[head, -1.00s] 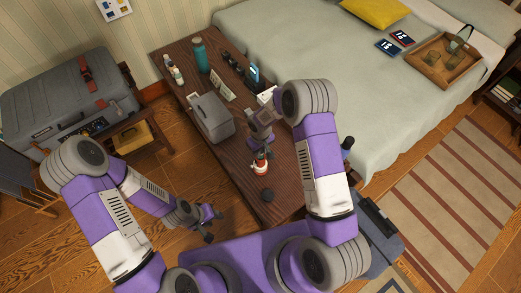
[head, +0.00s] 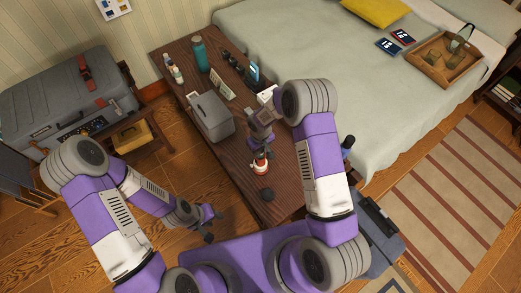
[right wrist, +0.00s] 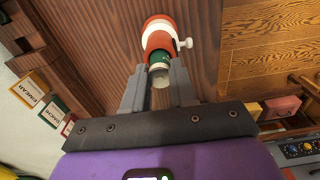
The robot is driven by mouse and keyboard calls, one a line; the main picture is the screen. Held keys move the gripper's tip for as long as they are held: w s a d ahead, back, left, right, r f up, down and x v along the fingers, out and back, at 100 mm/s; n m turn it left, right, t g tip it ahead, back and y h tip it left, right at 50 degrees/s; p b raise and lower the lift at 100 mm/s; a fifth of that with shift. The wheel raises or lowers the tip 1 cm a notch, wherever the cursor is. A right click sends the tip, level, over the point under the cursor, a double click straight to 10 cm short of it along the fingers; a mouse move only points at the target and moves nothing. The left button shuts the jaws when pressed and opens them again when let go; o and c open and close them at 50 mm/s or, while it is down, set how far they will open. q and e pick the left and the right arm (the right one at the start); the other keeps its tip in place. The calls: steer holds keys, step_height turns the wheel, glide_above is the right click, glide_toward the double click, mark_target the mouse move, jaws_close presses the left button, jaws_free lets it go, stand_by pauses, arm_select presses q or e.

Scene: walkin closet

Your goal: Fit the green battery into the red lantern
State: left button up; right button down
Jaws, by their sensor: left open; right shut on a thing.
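The red lantern (head: 261,168), with a white band, stands near the front of the dark wooden table (head: 240,170). It also shows in the right wrist view (right wrist: 157,36), with a small pale knob on its side. My right gripper (head: 261,146) is just above the lantern. In the right wrist view, its fingers (right wrist: 159,88) are shut on the green battery (right wrist: 159,66), which has a silvery near end. The battery lines up with the lantern's open end, and its far end is hidden there; I cannot tell how deep it sits. My left gripper (head: 212,226) is open and empty, off the table's left side.
A dark round piece (head: 267,194) lies on the table in front of the lantern. A grey box (head: 212,117) stands behind on the left, with a teal bottle (head: 199,54) and small items farther back. The bed (head: 330,70) borders the table on the right.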

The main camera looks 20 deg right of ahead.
steer(key=shift+f, duration=0.1)
stand_by(0.5)
steer(key=shift+f+b, duration=1.05)
steer(key=shift+c, duration=2.2)
jaws_free()
steer(key=shift+r, duration=0.1)
steer(key=shift+r, duration=0.1)
steer(key=shift+r+p, duration=2.6)
steer(key=shift+r, duration=1.35)
